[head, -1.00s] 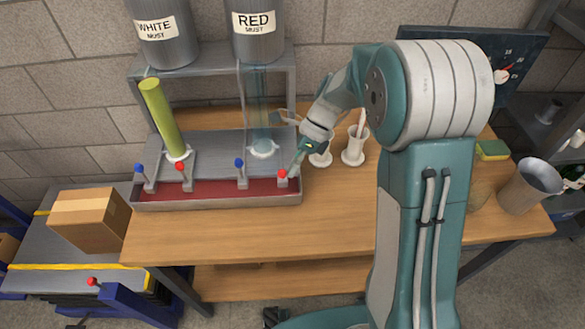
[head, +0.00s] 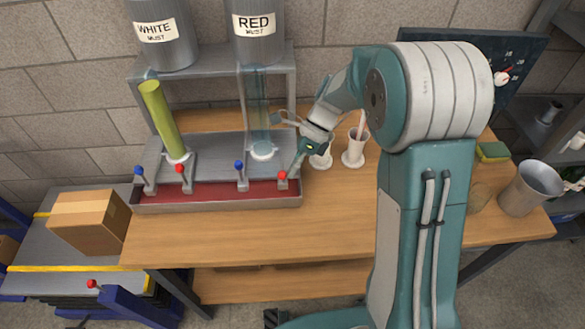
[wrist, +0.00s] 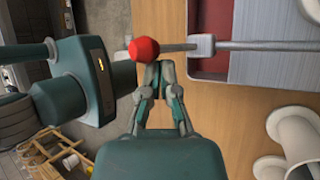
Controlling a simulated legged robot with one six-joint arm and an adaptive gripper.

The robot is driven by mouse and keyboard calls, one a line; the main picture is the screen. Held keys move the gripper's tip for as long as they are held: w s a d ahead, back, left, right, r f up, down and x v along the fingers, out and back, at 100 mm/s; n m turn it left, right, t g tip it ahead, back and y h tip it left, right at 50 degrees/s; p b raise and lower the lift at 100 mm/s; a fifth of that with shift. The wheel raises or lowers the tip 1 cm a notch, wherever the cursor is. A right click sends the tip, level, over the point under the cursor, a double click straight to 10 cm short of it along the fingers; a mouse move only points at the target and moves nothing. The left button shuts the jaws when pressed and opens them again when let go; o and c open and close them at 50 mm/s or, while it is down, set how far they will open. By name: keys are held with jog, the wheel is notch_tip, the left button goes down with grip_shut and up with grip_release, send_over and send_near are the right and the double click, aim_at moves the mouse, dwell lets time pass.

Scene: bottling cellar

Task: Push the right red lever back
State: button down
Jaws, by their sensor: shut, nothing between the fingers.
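The right red lever (head: 282,175) stands at the right end of the red-floored tray, below the RED MUST tank. Its red ball knob (wrist: 144,49) shows large in the wrist view, with the rod running right to its pivot bracket. My gripper (head: 292,170) is at the lever's right side in the head view. In the wrist view my closed fingertips (wrist: 160,66) are right beside the knob and rod, with nothing between them. I cannot tell whether they touch.
A left red lever (head: 180,169) and two blue levers (head: 139,171) (head: 239,164) share the tray (head: 215,201). A yellow-green column (head: 162,122) and a clear blue column (head: 260,115) stand behind. White cups (head: 354,153) stand close to my gripper's right. The front tabletop is clear.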

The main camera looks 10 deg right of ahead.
dwell(0.7)
jog(key=shift+r, duration=0.85)
